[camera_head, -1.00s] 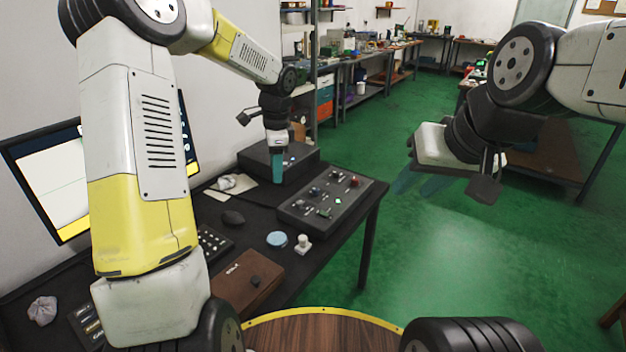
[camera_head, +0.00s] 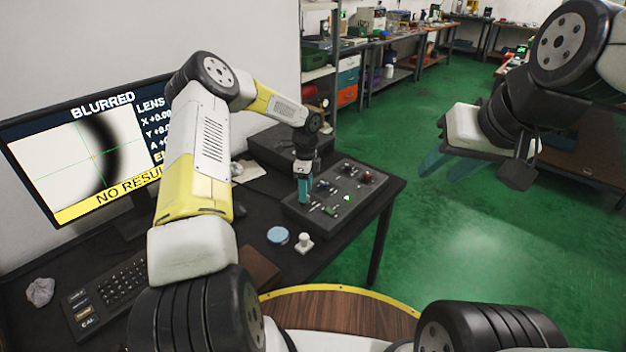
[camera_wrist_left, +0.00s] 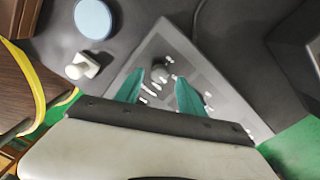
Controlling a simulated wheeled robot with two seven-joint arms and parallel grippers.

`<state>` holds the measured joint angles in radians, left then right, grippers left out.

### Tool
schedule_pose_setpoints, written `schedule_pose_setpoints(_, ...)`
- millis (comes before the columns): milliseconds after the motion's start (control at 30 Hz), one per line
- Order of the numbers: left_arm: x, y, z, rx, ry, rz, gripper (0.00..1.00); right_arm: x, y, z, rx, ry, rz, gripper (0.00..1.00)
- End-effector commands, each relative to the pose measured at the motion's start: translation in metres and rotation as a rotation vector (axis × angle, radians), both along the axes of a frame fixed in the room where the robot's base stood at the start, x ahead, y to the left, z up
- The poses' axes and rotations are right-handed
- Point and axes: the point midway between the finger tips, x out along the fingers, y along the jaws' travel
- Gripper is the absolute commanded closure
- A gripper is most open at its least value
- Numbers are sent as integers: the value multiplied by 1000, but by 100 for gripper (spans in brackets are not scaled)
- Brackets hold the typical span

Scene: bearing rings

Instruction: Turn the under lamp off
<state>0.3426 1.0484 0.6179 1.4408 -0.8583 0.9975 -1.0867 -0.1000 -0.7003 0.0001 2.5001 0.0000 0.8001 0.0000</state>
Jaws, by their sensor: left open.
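The control panel (camera_head: 366,196) is a dark grey box with small switches, knobs, a red knob (camera_head: 367,177) and a lit green indicator (camera_head: 347,198). I cannot tell which control is the under lamp's. My left gripper (camera_head: 304,190) points down over the panel's left part, seen edge-on. In the left wrist view its teal fingers (camera_wrist_left: 157,82) are apart, with a dark knob (camera_wrist_left: 160,72) and several pale switches of the panel (camera_wrist_left: 232,108) showing between and around them. Contact cannot be told. My right gripper (camera_head: 448,163) hangs open and empty over the floor.
The monitor (camera_head: 75,160) reads "BLURRED" and "NO RESULT". A keyboard (camera_head: 118,290), blue disc (camera_head: 278,235) and white knobbed piece (camera_head: 303,243) lie on the black desk. A dark box (camera_head: 262,147) stands behind the panel. Green floor is free to the right.

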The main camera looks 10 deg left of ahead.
Motion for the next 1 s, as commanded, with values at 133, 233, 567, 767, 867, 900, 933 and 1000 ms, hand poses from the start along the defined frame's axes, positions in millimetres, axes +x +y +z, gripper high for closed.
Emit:
schedule_pose_setpoints(133, -1, 0, -15, 0, 1, 0, 54, 0, 0, 0, 0, 0, 0, 64)
schedule_pose_setpoints(233, -1, 0, -18, 0, 0, 1, 54, 0, 0, 0, 0, 0, 0, 64)
schedule_pose_setpoints(567, -1, 0, -18, 0, -1, 1, 73, 0, 0, 0, 0, 0, 0, 64)
schedule_pose_setpoints(767, -1, 0, -18, 0, -1, 1, 100, 0, 0, 0, 0, 0, 0, 64)
schedule_pose_setpoints(867, 0, 0, -18, 0, -1, 2, 100, 0, 0, 0, 0, 0, 0, 64)
schedule_pose_setpoints(900, 0, 0, -18, 1, -1, 4, 100, 0, 0, 0, 0, 0, 0, 64)
schedule_pose_setpoints(933, 0, 0, -18, 1, -1, 7, 100, 0, 0, 0, 0, 0, 0, 64)
schedule_pose_setpoints(1000, 0, 0, -18, 2, -1, 17, 100, 0, 0, 0, 0, 0, 0, 64)
